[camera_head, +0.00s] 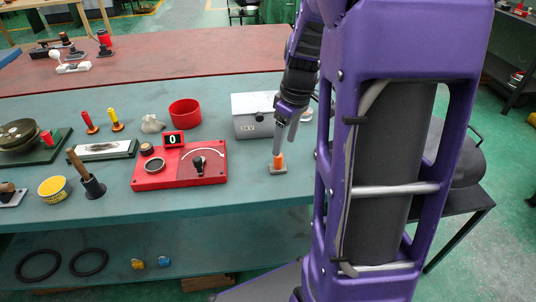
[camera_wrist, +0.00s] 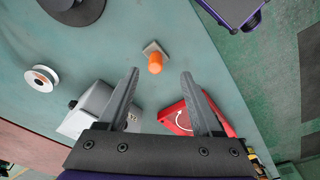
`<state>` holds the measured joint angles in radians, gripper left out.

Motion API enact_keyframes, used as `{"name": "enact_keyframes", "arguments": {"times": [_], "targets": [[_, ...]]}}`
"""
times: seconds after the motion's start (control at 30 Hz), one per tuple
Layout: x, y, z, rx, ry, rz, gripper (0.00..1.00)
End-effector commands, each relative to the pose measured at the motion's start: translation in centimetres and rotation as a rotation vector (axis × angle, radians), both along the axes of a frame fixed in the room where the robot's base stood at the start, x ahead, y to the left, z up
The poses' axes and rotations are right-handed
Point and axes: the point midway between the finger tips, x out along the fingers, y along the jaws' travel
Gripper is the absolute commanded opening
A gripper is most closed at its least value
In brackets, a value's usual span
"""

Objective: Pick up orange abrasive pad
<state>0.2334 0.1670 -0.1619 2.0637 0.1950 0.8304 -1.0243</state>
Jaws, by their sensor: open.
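The orange abrasive pad (camera_head: 278,163) stands upright on the bench as an orange knob on a small pale grey square base. It is near the front edge, right of the red dial box. In the wrist view the orange abrasive pad (camera_wrist: 155,63) lies just beyond the fingertips, roughly midway between them. My gripper (camera_head: 284,144) is above the pad, pointing down, with its fingers apart and nothing between them. The open gripper also shows in the wrist view (camera_wrist: 160,73). The fingers are not touching the pad in that view.
The red dial box (camera_head: 181,162) sits left of the pad. A grey box with a white lid (camera_head: 252,116) stands behind it. A red round container (camera_head: 185,112) is at the back. A white spool (camera_wrist: 41,79) shows in the wrist view. The bench (camera_head: 235,190) is clear between dial box and pad.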

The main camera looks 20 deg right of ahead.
Motion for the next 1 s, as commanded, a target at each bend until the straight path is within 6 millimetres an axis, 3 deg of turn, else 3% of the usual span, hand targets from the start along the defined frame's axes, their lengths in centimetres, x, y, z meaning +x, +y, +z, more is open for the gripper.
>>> {"name": "enact_keyframes", "arguments": {"times": [0.1,0.33,0.63,0.93,1.0], "targets": [[0.2,0.2,-1.9,0.001,0.002,-0.001,0.66],[0.7,0.2,-3.3,0.0,0.001,0.0,0.66],[2.2,0.5,-7.2,0.0,0.0,-0.001,0.66],[2.3,0.5,-7.6,0.0,-0.002,-0.001,0.66],[2.3,0.5,-7.6,0.0,-0.002,-0.001,0.55]]}}
